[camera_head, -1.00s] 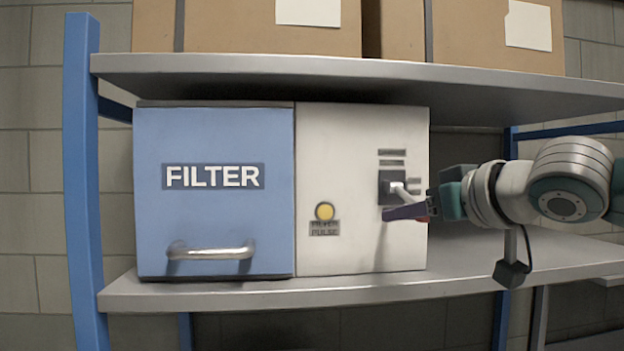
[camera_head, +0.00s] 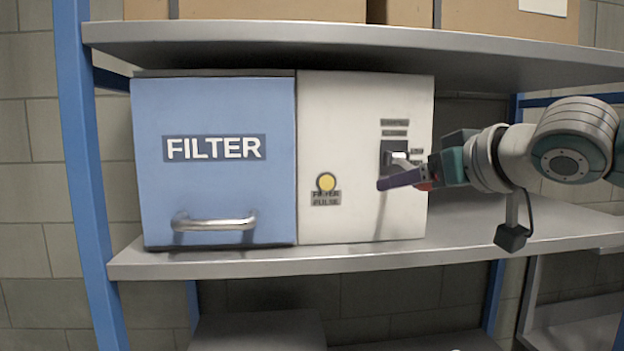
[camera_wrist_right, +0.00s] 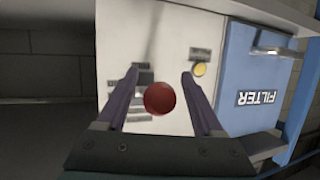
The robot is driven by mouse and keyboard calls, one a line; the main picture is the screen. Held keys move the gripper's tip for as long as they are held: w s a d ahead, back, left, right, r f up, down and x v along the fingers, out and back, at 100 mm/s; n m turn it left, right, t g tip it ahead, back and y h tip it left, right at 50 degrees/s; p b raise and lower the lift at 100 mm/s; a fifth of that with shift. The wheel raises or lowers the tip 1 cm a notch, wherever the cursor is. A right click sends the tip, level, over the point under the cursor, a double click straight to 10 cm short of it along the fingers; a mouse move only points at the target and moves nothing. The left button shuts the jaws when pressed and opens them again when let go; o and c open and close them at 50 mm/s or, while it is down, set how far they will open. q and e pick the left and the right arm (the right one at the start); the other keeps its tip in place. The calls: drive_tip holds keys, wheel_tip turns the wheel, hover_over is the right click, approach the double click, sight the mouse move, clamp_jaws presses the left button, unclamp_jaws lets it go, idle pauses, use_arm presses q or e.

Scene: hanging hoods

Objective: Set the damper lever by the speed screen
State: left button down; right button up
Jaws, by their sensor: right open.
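The damper lever (camera_head: 400,155) is a short pale metal arm at a dark slotted plate on the right part of the white panel. A red ball knob (camera_wrist_right: 159,98) shows in the right wrist view between the two fingers, with a gap on each side. I take it to be the lever's end. My right gripper (camera_head: 400,172) is open at the lever, its purple finger crossing just below the plate in the head view. The lever's far side is partly hidden by the gripper. No speed screen can be made out. My left gripper is in no view.
The white panel (camera_head: 350,120) has a yellow button (camera_head: 326,182) labelled FILTER PULSE. Beside it is a blue FILTER door (camera_head: 215,110) with a bar handle (camera_head: 214,222). Both stand on a grey shelf (camera_head: 330,260), with another shelf (camera_head: 330,45) close above and a blue post (camera_head: 80,180) at left.

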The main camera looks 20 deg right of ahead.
drive_tip(key=shift+s+d+b, duration=0.1)
drive_tip(key=shift+s+b, duration=0.4)
drive_tip(key=shift+s, duration=0.05)
drive_tip(key=b+v, duration=0.8)
drive_tip(key=shift+s+r, duration=0.3)
